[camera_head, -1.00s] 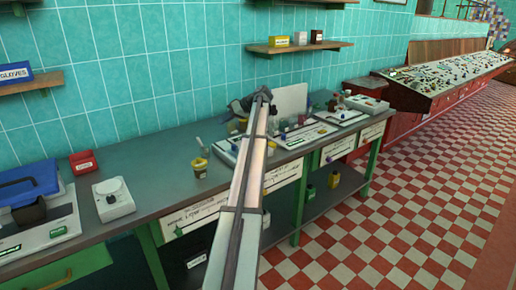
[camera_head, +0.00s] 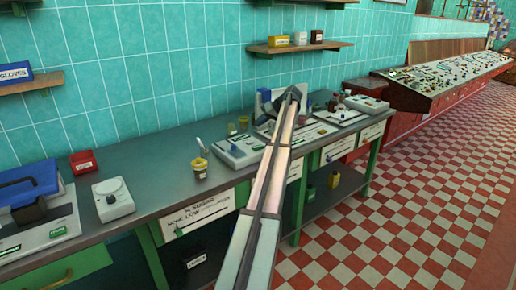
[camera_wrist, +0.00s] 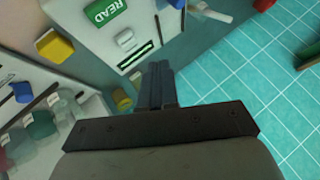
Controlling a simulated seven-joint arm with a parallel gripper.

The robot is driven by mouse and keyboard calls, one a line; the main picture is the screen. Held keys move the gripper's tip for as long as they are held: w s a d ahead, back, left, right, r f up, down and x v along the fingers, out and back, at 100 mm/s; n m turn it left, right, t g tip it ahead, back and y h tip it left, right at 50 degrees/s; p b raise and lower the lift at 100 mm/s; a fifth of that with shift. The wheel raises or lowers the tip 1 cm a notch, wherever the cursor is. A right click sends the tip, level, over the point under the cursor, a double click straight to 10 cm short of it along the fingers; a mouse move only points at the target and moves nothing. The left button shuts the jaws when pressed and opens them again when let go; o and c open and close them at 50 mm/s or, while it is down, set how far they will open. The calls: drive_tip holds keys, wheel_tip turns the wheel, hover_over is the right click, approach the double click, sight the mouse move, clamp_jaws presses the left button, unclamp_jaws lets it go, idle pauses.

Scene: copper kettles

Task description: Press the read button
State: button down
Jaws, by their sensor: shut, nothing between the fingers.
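In the wrist view, a green piece lettered READ (camera_wrist: 106,11) lies on a pale instrument (camera_wrist: 100,36) at the top, cut by the frame edge. A pale raised block (camera_wrist: 125,38) and a dark strip with a green display (camera_wrist: 137,56) are beside it. My gripper (camera_wrist: 158,70) is shut and empty, with its dark fingertips just below the display in the picture, apart from the READ piece. Whether the tips touch the instrument I cannot tell. In the head view, my gripper (camera_head: 264,107) is over the back of the bench, partly hidden by my arm.
The wrist view shows a yellow block (camera_wrist: 55,46), a yellow cylinder (camera_wrist: 122,99) and coloured bottles (camera_wrist: 42,125) close by.

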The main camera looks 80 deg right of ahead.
sight(260, 147)
drive_tip(key=shift+f, duration=0.1)
drive_tip(key=shift+f, duration=4.35)
drive_tip(key=shift+f, duration=0.85)
drive_tip(key=shift+r, duration=0.9)
drive_tip(key=shift+r, duration=0.1)
drive_tip(key=shift+r, duration=2.4)
